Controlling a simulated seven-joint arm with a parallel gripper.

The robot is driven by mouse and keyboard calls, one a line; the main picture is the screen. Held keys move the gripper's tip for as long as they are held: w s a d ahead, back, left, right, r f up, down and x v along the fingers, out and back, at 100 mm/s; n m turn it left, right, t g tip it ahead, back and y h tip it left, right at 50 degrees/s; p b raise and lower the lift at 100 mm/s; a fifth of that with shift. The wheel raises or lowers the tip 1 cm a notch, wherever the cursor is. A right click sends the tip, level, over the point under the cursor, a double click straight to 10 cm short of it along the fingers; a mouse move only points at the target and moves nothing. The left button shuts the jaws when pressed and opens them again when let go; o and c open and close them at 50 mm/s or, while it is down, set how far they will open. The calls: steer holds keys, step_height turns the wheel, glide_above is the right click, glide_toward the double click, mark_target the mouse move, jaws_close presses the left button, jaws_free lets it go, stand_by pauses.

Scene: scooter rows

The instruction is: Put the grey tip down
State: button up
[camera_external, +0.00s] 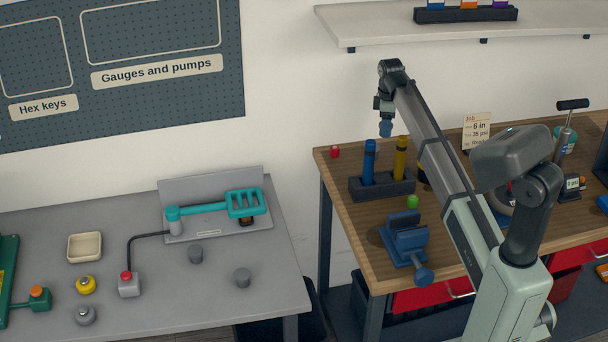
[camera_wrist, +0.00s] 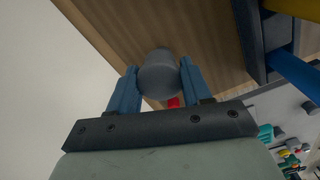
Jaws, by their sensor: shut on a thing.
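My gripper (camera_external: 386,128) is above the back left part of the wooden workbench (camera_external: 346,190), close to the wall. In the wrist view its two blue fingers (camera_wrist: 158,82) are shut on a grey tip (camera_wrist: 159,74), a short rounded cylinder. The wooden surface shows beyond the tip, with a gap I cannot measure. In the external view the held tip is too small and covered to make out clearly.
A red tip (camera_external: 335,152) lies at the workbench's left edge. A dark rack (camera_external: 366,190) with upright blue and yellow tools stands close to my gripper. A green tip (camera_external: 412,202) and a blue vise (camera_external: 405,240) are nearer the front. A shelf (camera_external: 385,22) hangs above.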

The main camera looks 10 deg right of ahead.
steer(key=s+a+f+n, duration=0.1)
steer(key=s+a+n, duration=0.2)
steer(key=a, duration=1.7)
steer(key=n, duration=1)
glide_above(161, 301)
steer(key=shift+f, duration=3.35)
step_height(161, 301, down, 10)
steer(key=shift+a+r, duration=0.1)
steer(key=shift+r, duration=0.05)
steer(key=o, duration=1)
